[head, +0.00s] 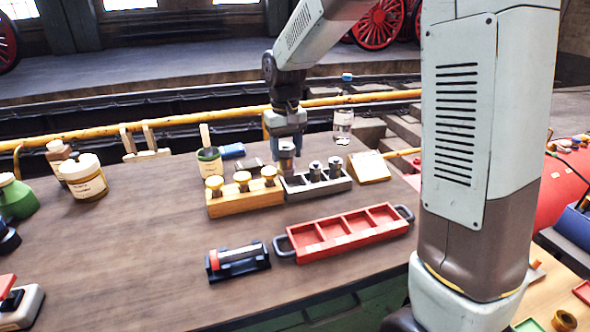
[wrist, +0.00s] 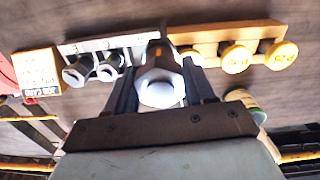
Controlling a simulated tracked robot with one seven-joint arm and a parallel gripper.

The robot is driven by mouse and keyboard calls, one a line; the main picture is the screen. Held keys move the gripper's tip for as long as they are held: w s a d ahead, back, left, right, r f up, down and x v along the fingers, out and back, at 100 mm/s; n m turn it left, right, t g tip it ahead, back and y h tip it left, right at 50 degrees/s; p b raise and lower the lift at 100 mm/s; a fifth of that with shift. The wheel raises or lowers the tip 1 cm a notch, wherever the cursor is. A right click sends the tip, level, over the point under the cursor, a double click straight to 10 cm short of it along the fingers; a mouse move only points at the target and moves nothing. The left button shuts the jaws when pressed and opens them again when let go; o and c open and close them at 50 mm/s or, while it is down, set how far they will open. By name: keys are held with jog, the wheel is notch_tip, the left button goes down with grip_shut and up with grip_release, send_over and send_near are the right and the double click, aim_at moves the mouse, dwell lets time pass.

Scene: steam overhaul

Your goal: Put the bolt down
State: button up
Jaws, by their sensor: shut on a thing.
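My gripper (head: 286,146) is shut on a silver bolt (wrist: 160,88), with a dark finger on each side of it in the wrist view. In the head view the gripper points down at the left end of a grey rack (head: 306,190). I cannot tell whether the held bolt is in the rack or just above it, as its lower end is hidden. Two other silver bolts, one in the middle (head: 315,171) and one at the right (head: 335,167), stand upright in the rack.
A wooden block (head: 246,204) with yellow-topped pieces stands close on the left. A red compartment tray (head: 345,243) lies in front, empty. The table's left middle is clear.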

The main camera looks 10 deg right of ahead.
jog(key=shift+w+d+f, duration=0.45)
jog(key=shift+w+f, duration=0.35)
jog(key=shift+f, duration=0.7)
jog(key=shift+w+d+f, duration=0.5)
jog(key=shift+w+f, duration=0.25)
jog(key=shift+f, duration=0.8)
jog(key=shift+w+d+f, duration=0.45)
jog(key=shift+w+f, duration=0.35)
jog(key=shift+f, duration=0.7)
jog(key=o, duration=1.1)
jog(key=shift+f, duration=0.1)
